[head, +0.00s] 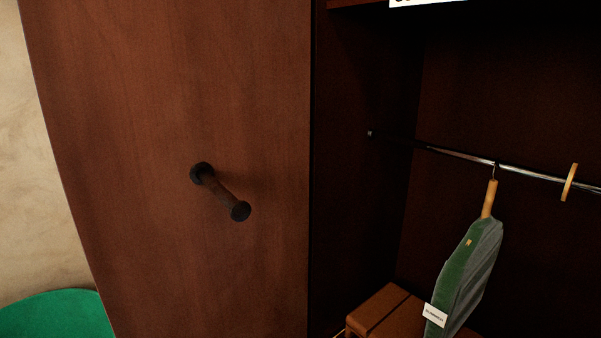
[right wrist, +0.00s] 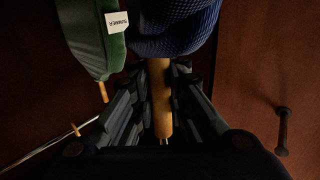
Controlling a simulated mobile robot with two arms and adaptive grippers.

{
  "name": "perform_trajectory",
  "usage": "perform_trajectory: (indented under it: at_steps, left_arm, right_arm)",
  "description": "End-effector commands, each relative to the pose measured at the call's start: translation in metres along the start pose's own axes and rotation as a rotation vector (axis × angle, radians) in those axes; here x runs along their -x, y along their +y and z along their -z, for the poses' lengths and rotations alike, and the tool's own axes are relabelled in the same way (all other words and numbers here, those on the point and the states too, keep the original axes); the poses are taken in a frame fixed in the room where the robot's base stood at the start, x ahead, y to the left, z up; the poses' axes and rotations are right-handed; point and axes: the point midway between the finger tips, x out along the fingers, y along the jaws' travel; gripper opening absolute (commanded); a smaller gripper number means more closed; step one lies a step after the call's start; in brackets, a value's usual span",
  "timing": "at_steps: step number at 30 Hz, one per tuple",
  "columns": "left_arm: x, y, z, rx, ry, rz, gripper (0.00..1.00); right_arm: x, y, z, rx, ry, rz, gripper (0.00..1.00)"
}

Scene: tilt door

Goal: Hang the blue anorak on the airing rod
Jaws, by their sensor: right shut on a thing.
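The blue anorak (right wrist: 178,28) shows at the top of the right wrist view, partly cut off, on a wooden hanger (right wrist: 160,105). My right gripper (right wrist: 160,78) is shut on the wooden part of that hanger. Neither the anorak nor this gripper shows in the head view. A metal rod (head: 532,174) crosses the dark wardrobe inside. A short dark peg (head: 221,191) sticks out from the wooden door panel (head: 150,90); it also shows in the right wrist view (right wrist: 283,130). No label tells which one is the airing rod. My left gripper is not in view.
A green and grey garment (head: 468,265) with a white tag hangs on the metal rod. A wooden piece (head: 569,182) sits on the rod to its right. A brown wooden box (head: 384,313) stands below. A green round surface (head: 55,315) is at the lower left.

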Motion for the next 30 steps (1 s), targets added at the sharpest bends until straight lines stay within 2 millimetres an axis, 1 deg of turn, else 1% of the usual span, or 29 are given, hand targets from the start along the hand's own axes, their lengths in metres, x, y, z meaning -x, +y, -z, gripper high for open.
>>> perform_trajectory:
  at_steps: [1,3,6,9,20,21,23,30]
  left_arm:
    - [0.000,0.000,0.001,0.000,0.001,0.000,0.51]
    - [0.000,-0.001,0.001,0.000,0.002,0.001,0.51]
    - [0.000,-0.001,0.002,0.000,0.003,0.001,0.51]
    - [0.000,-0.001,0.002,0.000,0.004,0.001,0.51]
    - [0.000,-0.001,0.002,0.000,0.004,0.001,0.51]
    - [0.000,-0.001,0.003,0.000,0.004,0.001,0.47]
    - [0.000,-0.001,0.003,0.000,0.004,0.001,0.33]
    - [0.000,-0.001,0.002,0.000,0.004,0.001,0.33]
  right_arm:
    - [0.010,0.001,-0.003,-0.002,-0.002,-0.003,0.00]
    - [0.020,0.001,-0.006,-0.001,-0.001,-0.003,0.00]
    - [0.032,0.001,-0.009,0.001,0.001,-0.003,0.00]
    - [0.039,0.001,-0.010,0.003,0.003,-0.003,0.00]
    - [0.041,0.001,-0.010,0.005,0.006,-0.003,0.00]
    - [0.041,0.001,-0.010,0.005,0.006,-0.003,0.00]
    - [0.041,0.001,-0.010,0.006,0.006,-0.003,0.00]
    - [0.041,0.001,-0.010,0.006,0.006,-0.003,0.00]
